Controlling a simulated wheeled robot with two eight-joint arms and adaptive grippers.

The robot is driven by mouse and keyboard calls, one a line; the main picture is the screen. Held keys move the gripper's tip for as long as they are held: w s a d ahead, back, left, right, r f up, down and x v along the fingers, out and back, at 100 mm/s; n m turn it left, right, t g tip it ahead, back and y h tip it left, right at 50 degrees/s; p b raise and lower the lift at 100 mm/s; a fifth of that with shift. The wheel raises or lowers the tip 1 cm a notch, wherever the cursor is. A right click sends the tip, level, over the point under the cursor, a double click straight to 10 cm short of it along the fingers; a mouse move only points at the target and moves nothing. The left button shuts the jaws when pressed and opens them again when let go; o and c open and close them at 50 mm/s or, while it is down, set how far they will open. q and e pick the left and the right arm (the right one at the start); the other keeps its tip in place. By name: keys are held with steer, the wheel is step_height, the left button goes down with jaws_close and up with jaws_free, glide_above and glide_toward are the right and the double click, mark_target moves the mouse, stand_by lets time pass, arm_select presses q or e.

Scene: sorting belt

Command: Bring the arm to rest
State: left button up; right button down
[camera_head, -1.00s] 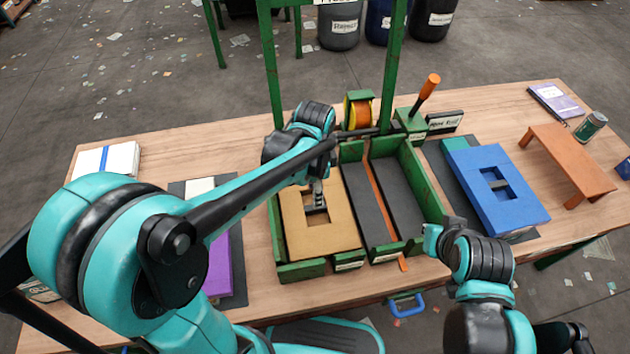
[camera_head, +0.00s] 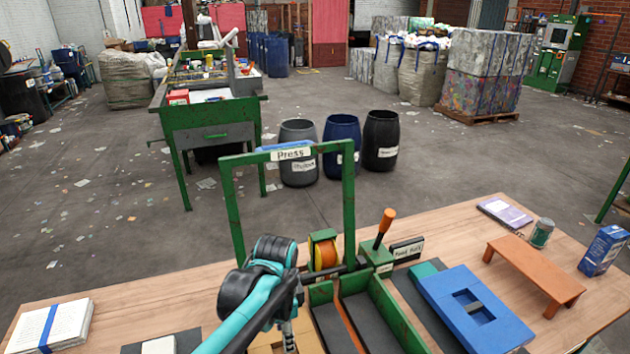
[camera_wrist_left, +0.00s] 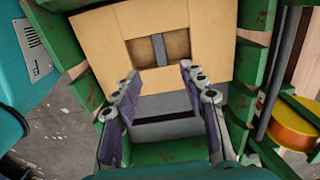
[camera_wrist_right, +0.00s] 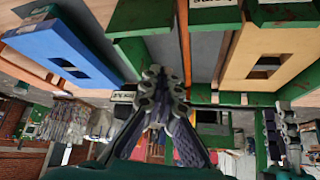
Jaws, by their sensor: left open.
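My left arm reaches over the press on the table. Its gripper (camera_head: 289,337) hangs above the tan slotted block (camera_head: 262,343) in the green tray. In the left wrist view my left gripper (camera_wrist_left: 158,72) has its fingers apart and nothing between them; the tan block (camera_wrist_left: 205,48) with its dark bar lies beyond them. My right arm is out of the head view. In the right wrist view my right gripper (camera_wrist_right: 163,75) has its fingertips together, with no object seen in them. The blue slotted block (camera_wrist_right: 62,45) and tan block (camera_wrist_right: 270,45) show beyond it.
The green press frame (camera_head: 229,205) stands upright behind the tray, close to my left arm. An orange-handled lever (camera_head: 385,228), blue block (camera_head: 450,295), orange stand (camera_head: 535,270), can (camera_head: 542,233) and blue carton (camera_head: 603,250) stand right. A paper stack (camera_head: 52,324) lies left.

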arm_select(q)
steer(key=s+a+r+n+t, duration=0.1)
steer(key=s+a+n+t, duration=0.6)
steer(key=n, duration=0.6)
steer(key=s+a, duration=0.1)
steer(key=s, duration=0.1)
steer(key=shift+s+a+r, duration=0.25)
steer(key=shift+s+r, duration=0.1)
steer(key=shift+r, duration=0.05)
